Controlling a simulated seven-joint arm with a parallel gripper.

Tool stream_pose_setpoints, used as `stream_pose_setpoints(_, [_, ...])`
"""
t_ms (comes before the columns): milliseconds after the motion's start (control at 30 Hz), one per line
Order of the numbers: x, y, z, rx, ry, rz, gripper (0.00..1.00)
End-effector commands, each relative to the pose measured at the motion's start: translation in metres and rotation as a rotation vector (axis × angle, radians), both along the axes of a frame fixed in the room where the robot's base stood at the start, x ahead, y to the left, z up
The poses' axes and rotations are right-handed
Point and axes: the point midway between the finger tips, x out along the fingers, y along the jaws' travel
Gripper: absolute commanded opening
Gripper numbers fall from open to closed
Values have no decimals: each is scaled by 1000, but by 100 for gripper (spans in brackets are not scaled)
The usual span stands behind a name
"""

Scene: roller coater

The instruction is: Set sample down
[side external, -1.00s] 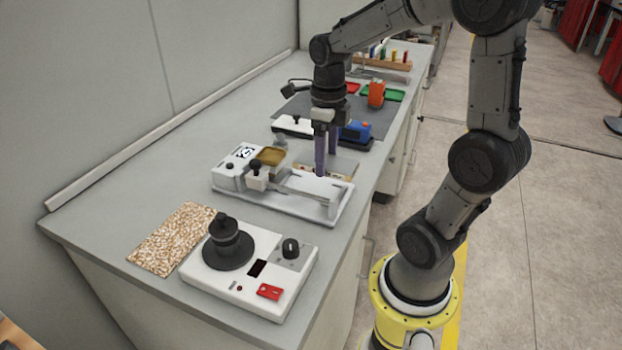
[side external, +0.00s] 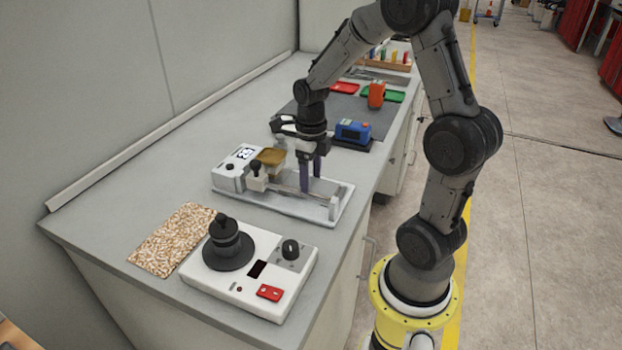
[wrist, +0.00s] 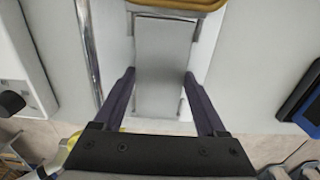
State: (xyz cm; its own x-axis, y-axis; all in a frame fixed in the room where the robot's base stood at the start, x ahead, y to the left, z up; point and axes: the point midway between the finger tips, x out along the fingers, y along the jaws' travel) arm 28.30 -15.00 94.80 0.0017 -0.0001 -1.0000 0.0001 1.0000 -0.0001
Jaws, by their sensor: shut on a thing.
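The sample appears to be a grey rectangular panel (wrist: 163,60), seen between my fingers in the wrist view. My gripper (wrist: 160,78) is shut on it, with one finger along each side edge. In the side view my gripper (side external: 311,187) points down over the bed of the white roller coater (side external: 338,208); the sample is not clear there. I cannot tell whether the panel touches the bed. The coater's brown tray (side external: 271,156) is just left of my fingers, and it shows at the top of the wrist view (wrist: 175,4).
A white device with a black knob (side external: 231,243) stands in front, beside a speckled mat (side external: 172,240). A blue device (side external: 353,131) and an orange object (side external: 376,95) stand behind. The counter's left strip (side external: 150,175) is clear.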

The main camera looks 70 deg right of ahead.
Motion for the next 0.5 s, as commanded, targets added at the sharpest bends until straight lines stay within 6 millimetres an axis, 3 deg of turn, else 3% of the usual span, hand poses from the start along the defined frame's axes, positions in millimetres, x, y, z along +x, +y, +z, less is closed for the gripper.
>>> stream_pose_setpoints(200, [0,0,-4,0,1,0,17])
stream_pose_setpoints(233, [0,0,-3,0,1,0,79])
stream_pose_setpoints(367, [0,0,-3,0,1,0,100])
stream_pose_setpoints(500, [0,0,-3,0,0,0,100])
